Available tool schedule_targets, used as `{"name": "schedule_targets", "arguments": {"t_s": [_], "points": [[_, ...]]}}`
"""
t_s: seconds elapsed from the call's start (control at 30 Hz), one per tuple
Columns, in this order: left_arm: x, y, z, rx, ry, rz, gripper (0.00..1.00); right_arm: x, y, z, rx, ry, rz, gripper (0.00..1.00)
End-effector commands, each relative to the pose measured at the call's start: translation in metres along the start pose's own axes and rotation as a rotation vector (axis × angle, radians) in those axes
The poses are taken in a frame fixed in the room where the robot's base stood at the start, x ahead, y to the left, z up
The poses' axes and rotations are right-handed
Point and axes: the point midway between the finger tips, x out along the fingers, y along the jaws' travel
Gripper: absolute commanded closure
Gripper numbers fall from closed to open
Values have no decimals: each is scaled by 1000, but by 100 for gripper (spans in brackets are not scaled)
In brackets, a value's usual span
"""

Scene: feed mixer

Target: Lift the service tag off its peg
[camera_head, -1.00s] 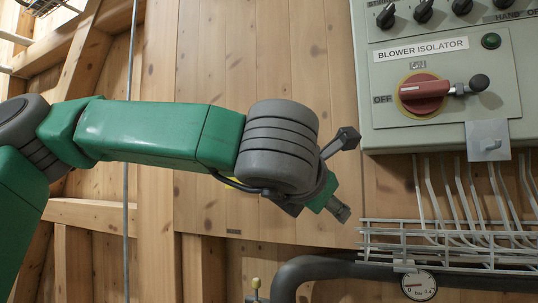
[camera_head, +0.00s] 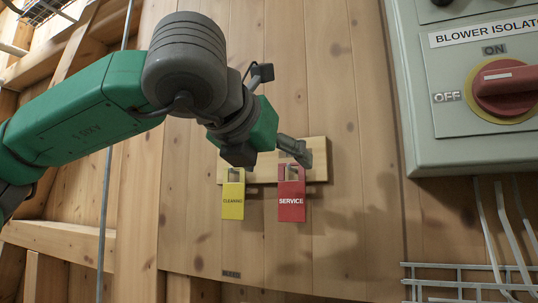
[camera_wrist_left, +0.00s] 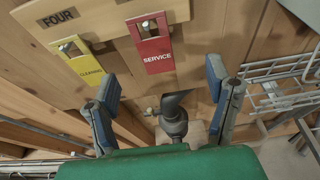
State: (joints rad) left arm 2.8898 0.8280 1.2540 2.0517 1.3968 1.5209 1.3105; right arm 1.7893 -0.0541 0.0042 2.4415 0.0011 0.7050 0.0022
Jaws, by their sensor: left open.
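The red service tag (camera_head: 291,200) hangs upright on its peg on a pale wooden board (camera_head: 318,160) on the plank wall. It also shows at the top of the left wrist view (camera_wrist_left: 152,45), with SERVICE printed on it. My left gripper (camera_head: 296,152) is in front of the board near the top of the red tag and partly hides the peg area in the head view. In the left wrist view my left gripper (camera_wrist_left: 163,82) has its two fingers wide apart with nothing between them; the red tag lies beyond the fingertips. My right gripper is not in view.
A yellow cleaning tag (camera_head: 233,200) hangs just left of the red one. A grey isolator box (camera_head: 430,110) with a red rotary switch (camera_head: 506,88) is to the right. A white wire rack (camera_head: 460,284) is at lower right.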

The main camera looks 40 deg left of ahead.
Motion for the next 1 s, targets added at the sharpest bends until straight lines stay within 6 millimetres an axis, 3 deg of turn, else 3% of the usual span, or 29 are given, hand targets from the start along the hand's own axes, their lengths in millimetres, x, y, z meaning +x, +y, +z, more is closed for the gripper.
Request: {"name": "schedule_targets", "arguments": {"t_s": [0.2, 0.5, 0.97, 1.0], "points": [[49, 6, -2, -7, 8, 1, 28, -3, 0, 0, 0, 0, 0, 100], [93, 2, -1, -3, 4, 1, 28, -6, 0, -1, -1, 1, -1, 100], [106, 5, -1, -4, 1, 0, 28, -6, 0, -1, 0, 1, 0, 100], [106, 5, -1, -4, 1, 0, 38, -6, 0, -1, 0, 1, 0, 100]]}}
